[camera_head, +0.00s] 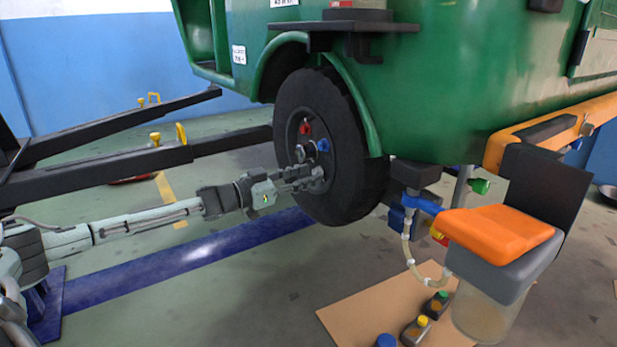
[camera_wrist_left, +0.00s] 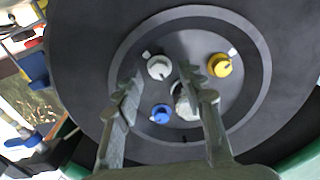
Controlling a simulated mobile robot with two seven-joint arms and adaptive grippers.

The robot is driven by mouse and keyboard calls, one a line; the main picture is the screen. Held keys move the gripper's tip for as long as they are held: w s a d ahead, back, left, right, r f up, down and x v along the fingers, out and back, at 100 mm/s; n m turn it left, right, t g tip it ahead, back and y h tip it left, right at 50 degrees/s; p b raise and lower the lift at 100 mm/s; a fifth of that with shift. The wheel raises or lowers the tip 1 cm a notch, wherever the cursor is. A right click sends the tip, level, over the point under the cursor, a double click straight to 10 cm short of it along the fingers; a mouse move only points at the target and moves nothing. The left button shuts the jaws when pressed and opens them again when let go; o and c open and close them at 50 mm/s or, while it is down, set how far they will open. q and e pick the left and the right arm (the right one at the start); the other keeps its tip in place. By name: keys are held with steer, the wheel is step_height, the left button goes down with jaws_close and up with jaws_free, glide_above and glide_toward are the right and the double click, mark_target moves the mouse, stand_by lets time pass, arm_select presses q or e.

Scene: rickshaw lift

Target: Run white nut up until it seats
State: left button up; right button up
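The white nut (camera_wrist_left: 160,67) shows on the dark wheel face in the left wrist view, between and just beyond the tips of my left gripper (camera_wrist_left: 160,78). The fingers are apart, with a gap on both sides of the nut. In the head view my left gripper (camera_head: 312,180) reaches to the lower part of the wheel (camera_head: 352,190). The white nut cannot be told apart clearly there. How far it stands off the wheel is not clear. My right gripper is not in view.
The green body (camera_head: 440,90) overhangs the wheel. An orange-topped unit (camera_head: 497,236) and several bottles stand to the right.

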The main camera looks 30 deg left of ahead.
arm_select(q)
steer(key=shift+w+d, duration=0.25)
steer(key=shift+w, duration=0.35)
steer(key=shift+c, duration=0.2)
jaws_close()
